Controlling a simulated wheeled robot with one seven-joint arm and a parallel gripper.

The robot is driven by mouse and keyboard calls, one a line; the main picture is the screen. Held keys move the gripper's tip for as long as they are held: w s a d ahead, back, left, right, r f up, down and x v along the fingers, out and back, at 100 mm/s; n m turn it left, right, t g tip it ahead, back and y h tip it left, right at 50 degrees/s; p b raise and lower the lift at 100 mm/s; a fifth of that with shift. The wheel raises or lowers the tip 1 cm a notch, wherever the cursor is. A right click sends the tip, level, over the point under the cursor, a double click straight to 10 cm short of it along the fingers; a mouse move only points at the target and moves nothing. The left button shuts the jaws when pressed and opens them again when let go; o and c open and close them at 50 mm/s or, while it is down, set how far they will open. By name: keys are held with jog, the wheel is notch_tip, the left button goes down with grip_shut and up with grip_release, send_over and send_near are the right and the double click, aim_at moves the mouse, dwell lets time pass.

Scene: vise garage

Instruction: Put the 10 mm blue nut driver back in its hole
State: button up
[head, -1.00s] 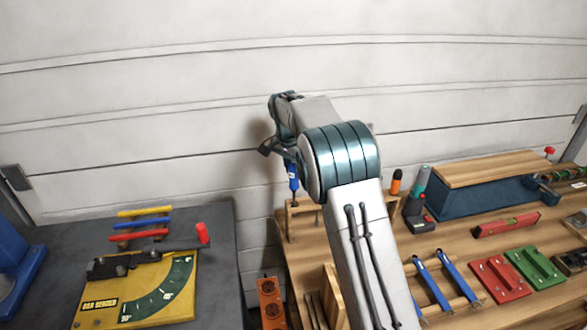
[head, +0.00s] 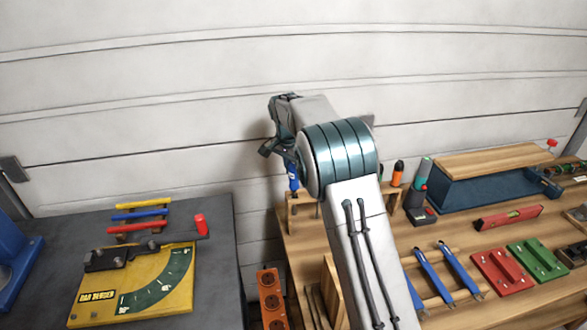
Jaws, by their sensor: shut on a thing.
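My gripper (head: 284,150) points down at the left end of the wooden bench and is shut on the blue nut driver (head: 293,177). The driver hangs upright below the jaws, its blue handle showing. A wooden rack (head: 303,212) stands below it at the bench's left back corner. The driver is over the rack's left part, and its lower end overlaps the rack's top in the picture. I cannot tell whether the tip is in a hole. My arm hides the rack's middle, and the holes are too small to make out.
An orange-handled tool (head: 398,172) stands at the rack's right end, beside a teal and dark drill-like tool (head: 421,183). Blue-handled tools (head: 442,268) lie on the bench front. A grey table (head: 215,280) with a yellow bender (head: 150,297) stands left, across a gap.

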aim_at(294, 178)
jog(key=shift+f+b, duration=0.7)
jog(key=shift+f, duration=0.45)
jog(key=shift+f+b, duration=0.3)
jog(key=shift+f, duration=0.25)
dwell(0.3)
jog(key=o, duration=1.4)
jog(key=shift+r+p, duration=2.55)
jog(key=shift+r, duration=0.9)
